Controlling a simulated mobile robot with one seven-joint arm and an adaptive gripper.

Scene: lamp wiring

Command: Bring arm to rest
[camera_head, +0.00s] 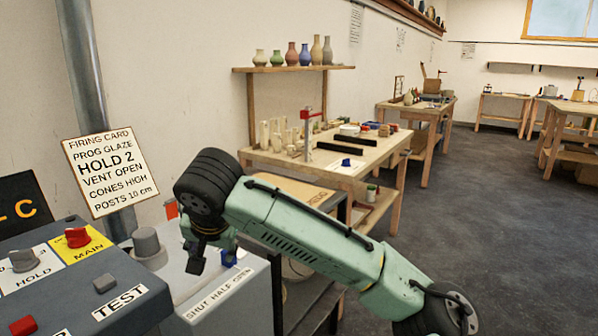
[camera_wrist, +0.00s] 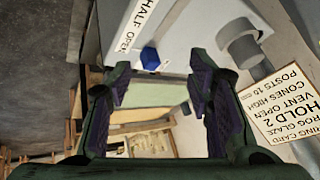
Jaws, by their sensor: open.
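My green arm (camera_head: 300,230) reaches across the head view from the lower right, bent at its dark wrist joint. My gripper (camera_head: 208,258) points down over the grey box with the "SHUT HALF OPEN" label. In the wrist view my gripper (camera_wrist: 158,68) is open, its two purple-padded fingers apart with nothing between them. A blue knob (camera_wrist: 150,58) on the box shows beyond the fingers and also in the head view (camera_head: 229,258), partly hidden. I cannot tell the exact gap between fingers and box.
A control panel (camera_head: 85,280) with a red MAIN knob (camera_head: 77,237) and a HOLD knob (camera_head: 23,260) stands at left. A firing card (camera_head: 110,172) is behind it. A wooden bench (camera_head: 345,165) with pottery things stands behind my arm. Open floor (camera_head: 490,200) lies at right.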

